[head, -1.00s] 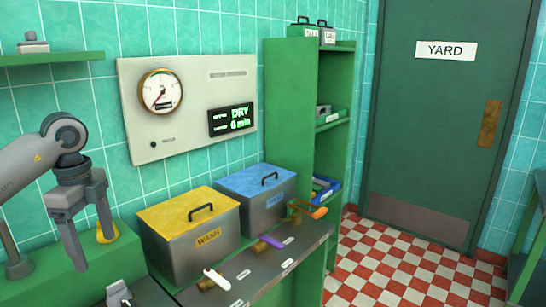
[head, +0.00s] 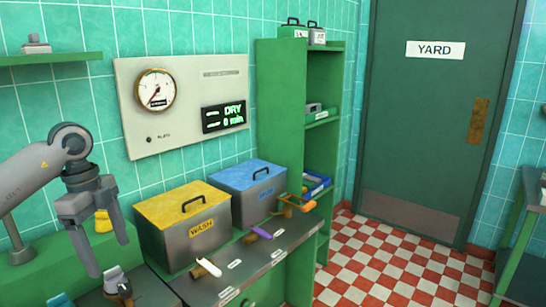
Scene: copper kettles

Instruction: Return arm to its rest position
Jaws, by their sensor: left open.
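My left gripper (head: 106,240) is at the left of the head view, at the end of my grey left arm. Its two fingers point down and are apart, with nothing between them. It hangs in front of the green ledge and left of the yellow-lidded WASH box (head: 182,232). Part of a yellow object (head: 102,221) shows behind the gripper. My right gripper is not in view.
A blue-lidded box (head: 247,190) stands beside the WASH box. White, purple and orange handled tools (head: 205,268) lie on the counter's front. A panel (head: 187,103) reads DRY, 0 min. A green shelf (head: 283,130) and YARD door (head: 440,120) stand beyond. The checkered floor is open.

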